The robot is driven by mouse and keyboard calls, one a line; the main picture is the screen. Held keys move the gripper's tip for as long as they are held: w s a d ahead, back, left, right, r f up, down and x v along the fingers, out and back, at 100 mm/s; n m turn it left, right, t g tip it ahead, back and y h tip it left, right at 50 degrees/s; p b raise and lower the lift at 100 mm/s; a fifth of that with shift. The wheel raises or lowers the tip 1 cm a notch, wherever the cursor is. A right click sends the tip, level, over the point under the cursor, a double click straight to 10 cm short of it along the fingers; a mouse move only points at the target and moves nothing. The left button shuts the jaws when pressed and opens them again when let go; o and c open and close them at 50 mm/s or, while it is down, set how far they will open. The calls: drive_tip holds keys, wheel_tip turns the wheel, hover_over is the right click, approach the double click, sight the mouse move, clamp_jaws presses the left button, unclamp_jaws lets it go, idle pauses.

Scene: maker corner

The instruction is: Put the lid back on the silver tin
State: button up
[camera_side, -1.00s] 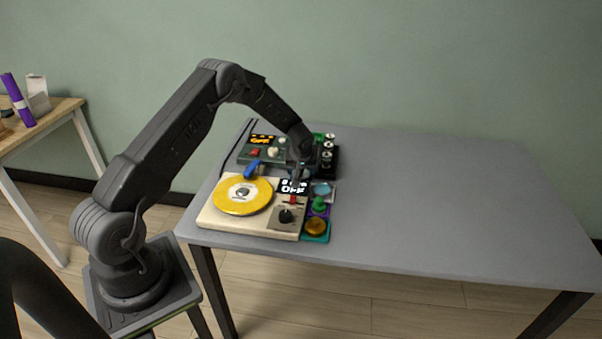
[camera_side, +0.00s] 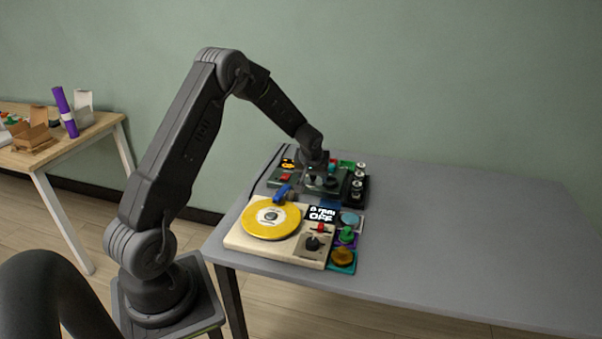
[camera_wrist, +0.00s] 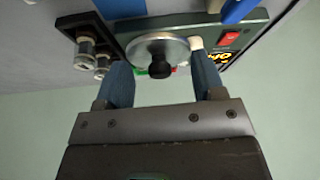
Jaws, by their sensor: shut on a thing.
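The lid (camera_wrist: 142,52), a silver disc with a black knob, sits between my gripper's two blue-grey fingers in the wrist view, its knob facing the camera. My gripper (camera_side: 321,187) is shut on the lid, with a finger on either side of its rim. In the side view my gripper is low over the dark green panel, behind the cream turntable box; the lid is too small and covered to make out well there. I cannot pick out the silver tin's body in either view; the lid and my gripper may hide it.
The cream box (camera_side: 240,239) with a yellow disc (camera_side: 262,229) is in front. The green panel (camera_side: 285,168) has a red switch (camera_wrist: 230,38). Silver-topped cylinders (camera_side: 358,181) stand close at right in a black rack. Coloured button blocks (camera_side: 342,257) line the front right. The table's right side (camera_side: 470,230) is clear.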

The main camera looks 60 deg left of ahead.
sight(351, 216)
drive_tip(key=w+d+m, duration=0.1)
drive_tip(key=w+d, duration=0.1)
drive_tip(key=d, duration=0.2)
drive_tip(key=w+d, duration=0.2)
drive_tip(key=d, duration=0.2)
drive_tip(key=w+d+f+m, duration=0.1)
drive_tip(key=w+d, duration=0.1)
drive_tip(key=d, duration=0.2)
drive_tip(key=shift+m+t+h, duration=0.3)
drive_tip(key=shift+t+h, duration=0.1)
drive_tip(key=shift+w+f, duration=0.1)
drive_tip(key=shift+f, duration=3.05)
drive_tip(key=shift+f, duration=0.4)
